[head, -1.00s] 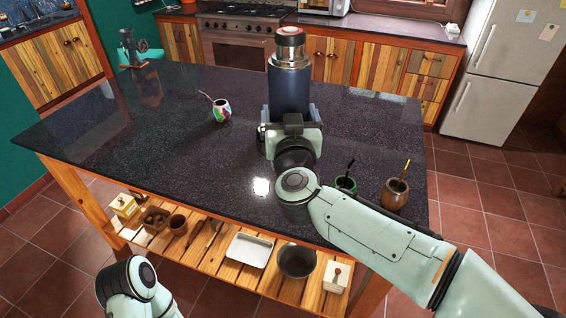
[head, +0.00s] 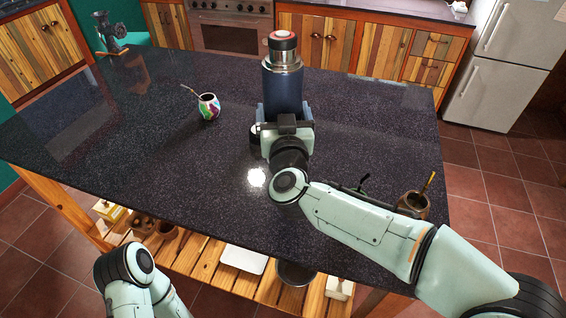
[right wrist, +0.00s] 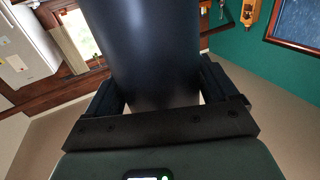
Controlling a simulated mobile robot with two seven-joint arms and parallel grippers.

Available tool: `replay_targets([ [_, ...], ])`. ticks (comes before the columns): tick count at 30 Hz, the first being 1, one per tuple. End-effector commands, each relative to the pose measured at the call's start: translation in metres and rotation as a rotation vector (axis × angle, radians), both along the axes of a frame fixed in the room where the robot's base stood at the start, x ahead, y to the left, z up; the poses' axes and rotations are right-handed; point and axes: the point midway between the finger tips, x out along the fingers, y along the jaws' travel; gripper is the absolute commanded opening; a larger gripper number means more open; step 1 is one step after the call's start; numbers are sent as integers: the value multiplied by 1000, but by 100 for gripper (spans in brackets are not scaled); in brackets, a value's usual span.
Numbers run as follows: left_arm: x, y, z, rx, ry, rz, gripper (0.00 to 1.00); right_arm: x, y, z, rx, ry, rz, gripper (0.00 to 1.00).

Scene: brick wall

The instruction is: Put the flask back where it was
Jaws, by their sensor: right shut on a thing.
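The flask (head: 282,88) is dark blue with a steel collar and a black and red top. It stands upright in my right gripper (head: 284,112), above or on the dark countertop; I cannot tell whether its base touches, as the gripper hides it. In the right wrist view the flask's dark body (right wrist: 155,50) fills the space between the two fingers, and the right gripper (right wrist: 155,95) is shut on it. My left arm shows at the lower left in the head view, but its gripper is out of view.
The dark stone island (head: 150,130) has wide free room. A colourful mate cup (head: 209,106) with a straw stands left of the flask. A brown mate cup (head: 412,205) stands near the right edge; another is mostly hidden behind my right arm. A metal grinder (head: 110,35) is at the far left corner.

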Motion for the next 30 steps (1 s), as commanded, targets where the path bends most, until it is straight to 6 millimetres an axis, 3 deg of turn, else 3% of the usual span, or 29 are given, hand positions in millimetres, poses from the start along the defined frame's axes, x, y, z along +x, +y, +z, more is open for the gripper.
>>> replay_targets([
  [3, -4, 0, -12, 0, 4, 0, 43, 0, -1, -29, -1, -3, -2, 12],
  [7, -6, 0, -18, 0, 7, 0, 43, 0, 0, -50, 0, -6, -1, 12],
  [16, -7, 0, -22, 0, 8, -1, 43, 0, 0, -71, 2, -8, -1, 12],
  [24, -10, 0, -32, 0, 11, -1, 43, 0, 0, -113, 0, -6, -1, 12],
  [30, -10, 0, -33, 1, 11, 0, 43, 0, 0, -120, 4, -10, -1, 12],
])
